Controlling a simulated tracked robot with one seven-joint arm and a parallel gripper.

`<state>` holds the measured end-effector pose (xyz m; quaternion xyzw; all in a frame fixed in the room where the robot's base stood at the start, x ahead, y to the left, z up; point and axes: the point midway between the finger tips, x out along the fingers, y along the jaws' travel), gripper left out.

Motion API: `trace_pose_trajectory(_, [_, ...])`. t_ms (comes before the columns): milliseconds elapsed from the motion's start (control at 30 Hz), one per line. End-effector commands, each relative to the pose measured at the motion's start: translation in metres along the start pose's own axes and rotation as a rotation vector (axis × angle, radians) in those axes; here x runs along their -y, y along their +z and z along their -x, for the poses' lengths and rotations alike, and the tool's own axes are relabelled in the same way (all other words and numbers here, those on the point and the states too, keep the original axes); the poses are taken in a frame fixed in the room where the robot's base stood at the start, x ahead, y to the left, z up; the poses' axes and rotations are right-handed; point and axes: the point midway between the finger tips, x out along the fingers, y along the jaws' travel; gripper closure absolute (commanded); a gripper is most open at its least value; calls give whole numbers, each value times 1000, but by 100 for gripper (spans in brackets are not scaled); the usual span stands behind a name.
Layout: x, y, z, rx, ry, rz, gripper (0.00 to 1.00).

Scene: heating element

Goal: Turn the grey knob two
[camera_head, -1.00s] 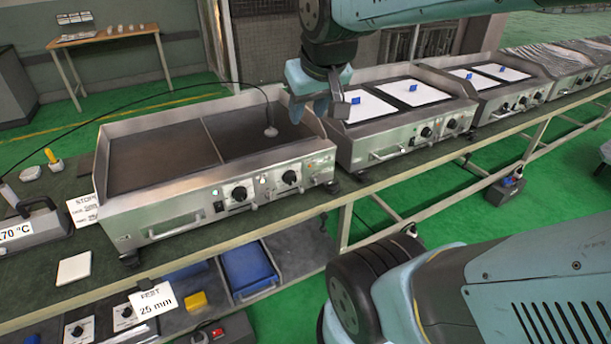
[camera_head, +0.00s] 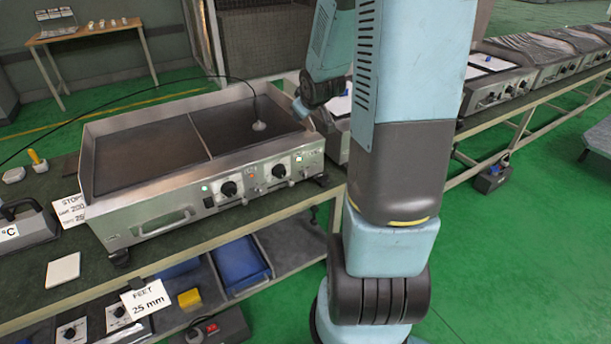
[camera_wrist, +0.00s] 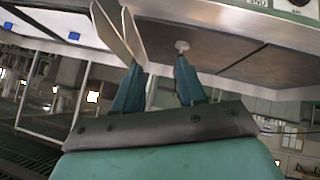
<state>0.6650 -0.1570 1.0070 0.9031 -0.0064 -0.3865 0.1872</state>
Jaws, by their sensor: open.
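The griddle (camera_head: 160,215) stands on the bench at left, with two dark round knobs in grey surrounds on its front panel, a left knob (camera_head: 229,188) and a right knob (camera_head: 280,170). I cannot tell which is knob two. My gripper (camera_head: 300,108) is at the griddle's right rear side, mostly hidden behind my arm, apart from both knobs. In the wrist view my gripper (camera_wrist: 158,72) is open and empty, its fingers below the tilted griddle plate (camera_wrist: 225,55). A dark part of a knob (camera_wrist: 299,3) shows at the top right edge there.
A probe (camera_head: 259,126) with a black cable stands on the right plate. More griddles (camera_head: 497,88) stand to the right. My arm blocks the middle of the view.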

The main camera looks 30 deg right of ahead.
Motion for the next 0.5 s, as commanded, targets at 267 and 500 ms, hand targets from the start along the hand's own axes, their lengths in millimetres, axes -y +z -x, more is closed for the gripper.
trace_pose_trajectory(267, [-3,37,-75,-93,-47,46,60])
trace_pose_trajectory(500, [1,76,-125,-198,-90,46,60])
